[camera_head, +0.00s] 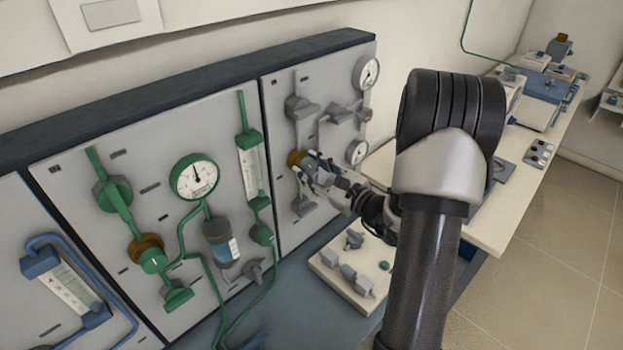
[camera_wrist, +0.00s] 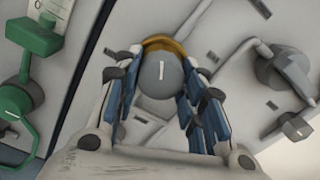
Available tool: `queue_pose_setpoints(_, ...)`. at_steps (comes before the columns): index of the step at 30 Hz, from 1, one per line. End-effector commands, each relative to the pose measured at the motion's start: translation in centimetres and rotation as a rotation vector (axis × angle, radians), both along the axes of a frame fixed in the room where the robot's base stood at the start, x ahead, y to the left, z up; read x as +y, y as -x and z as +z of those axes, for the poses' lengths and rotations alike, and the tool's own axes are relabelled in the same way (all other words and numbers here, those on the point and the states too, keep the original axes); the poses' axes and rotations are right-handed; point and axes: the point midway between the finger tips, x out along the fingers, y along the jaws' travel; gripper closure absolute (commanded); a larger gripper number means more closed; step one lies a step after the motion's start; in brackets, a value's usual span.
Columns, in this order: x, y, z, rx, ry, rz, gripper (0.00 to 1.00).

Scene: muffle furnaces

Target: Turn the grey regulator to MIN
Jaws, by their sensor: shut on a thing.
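The grey regulator (camera_wrist: 160,74) is a round knob with a white line on its face and a brass collar (camera_wrist: 163,43) behind it. It sits on the right-hand grey panel. My gripper (camera_wrist: 158,92) is shut on the knob, with blue-padded fingers on both sides of it. In the wrist view the white line runs nearly up and down. In the head view my gripper (camera_head: 312,172) is at the panel and hides most of the knob; part of the brass collar (camera_head: 296,158) shows. I cannot read any MIN mark.
Grey valves (camera_head: 301,108) and round gauges (camera_head: 366,72) are on the same panel. A green-piped panel with a gauge (camera_head: 194,175) stands to the left. A pale block with grey fittings (camera_head: 345,285) lies below my gripper. A cream bench (camera_head: 490,225) is at the right.

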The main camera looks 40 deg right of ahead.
Motion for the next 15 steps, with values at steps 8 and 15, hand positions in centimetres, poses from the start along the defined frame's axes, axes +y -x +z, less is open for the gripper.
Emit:
queue_pose_setpoints(8,-0.10,0.00,-0.47,-0.038,0.265,-0.001,0.87)
queue_pose_setpoints(15,-0.15,0.00,-0.34,-0.070,0.489,-0.001,0.87)
